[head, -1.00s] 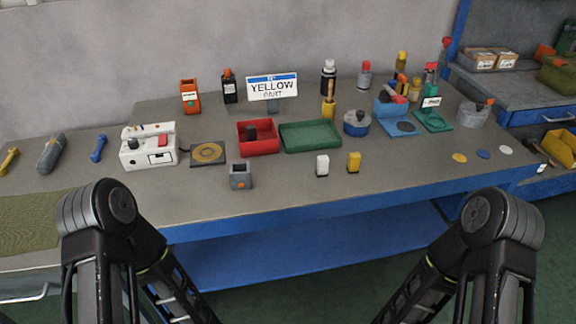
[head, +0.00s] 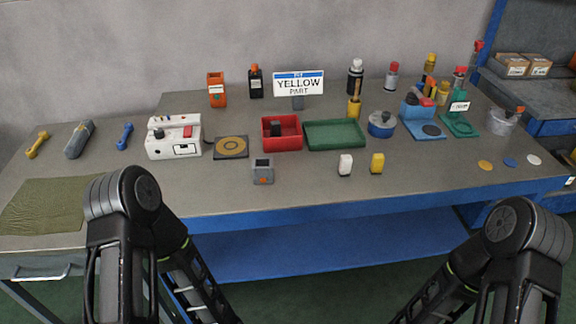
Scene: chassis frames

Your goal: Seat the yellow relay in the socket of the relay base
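The yellow relay (head: 377,163) is a small upright block near the front of the workbench, right of centre. A similar white block (head: 345,165) stands just left of it, apart. The relay base (head: 263,172) is a small grey box with a dark open socket on top and an orange mark on its front. It stands further left near the front, and its socket looks empty. Only my black arm links show at the lower left and lower right. Both of my grippers are below the picture and cannot be seen.
A red bin (head: 282,147) and a green tray (head: 335,146) lie behind the relays and base. A sign reading "YELLOW PART" (head: 298,83) stands behind them. A white device (head: 174,149) is at the left. The bench top between base and white block is clear.

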